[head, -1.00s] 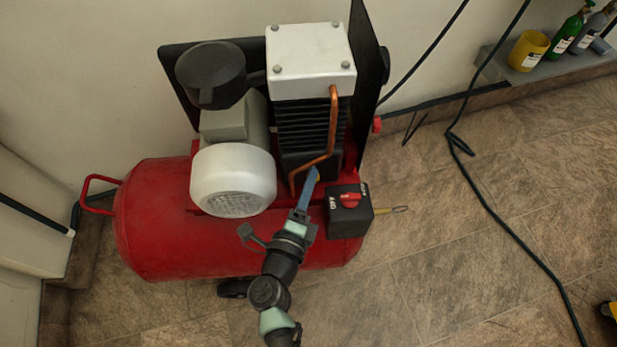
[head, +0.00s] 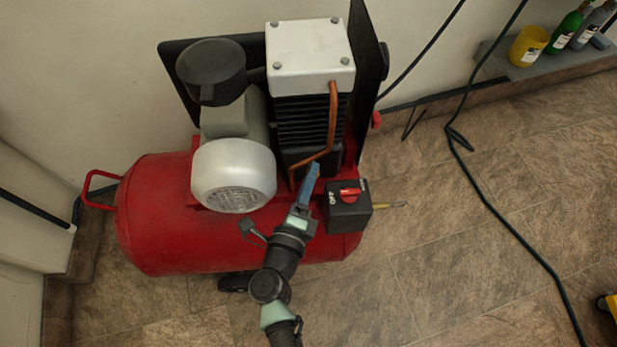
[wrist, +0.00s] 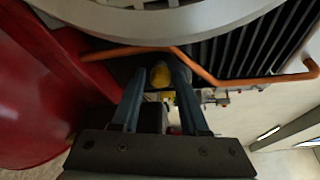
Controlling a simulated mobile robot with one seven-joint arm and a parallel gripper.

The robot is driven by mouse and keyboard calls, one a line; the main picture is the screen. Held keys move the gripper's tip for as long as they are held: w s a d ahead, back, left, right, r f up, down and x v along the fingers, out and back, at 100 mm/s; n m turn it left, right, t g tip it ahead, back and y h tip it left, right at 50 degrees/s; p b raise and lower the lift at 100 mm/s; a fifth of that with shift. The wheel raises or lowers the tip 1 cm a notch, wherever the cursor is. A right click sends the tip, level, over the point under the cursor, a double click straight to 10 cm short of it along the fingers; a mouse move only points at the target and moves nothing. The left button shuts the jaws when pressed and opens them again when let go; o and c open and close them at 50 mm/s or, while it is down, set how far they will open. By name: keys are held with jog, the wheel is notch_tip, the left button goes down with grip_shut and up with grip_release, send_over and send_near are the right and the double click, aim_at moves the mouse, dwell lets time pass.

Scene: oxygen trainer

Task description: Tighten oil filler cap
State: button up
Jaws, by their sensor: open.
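My gripper (wrist: 160,84) is open, with one blue finger on each side of the cap. I cannot tell whether the fingers touch it. In the head view my gripper (head: 313,170) reaches to the foot of the finned pump block (head: 305,122), beside the copper pipe. The cap is hidden there.
The red tank (head: 155,215) lies under the pump and the silver motor (head: 234,175). A black switch box (head: 347,213) with a red knob is close to the right of my gripper. A cable (head: 500,218) runs over the floor at right.

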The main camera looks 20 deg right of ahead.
jog(key=p+v, duration=0.1)
jog(key=v, duration=1.2)
jog(key=shift+p, duration=0.3)
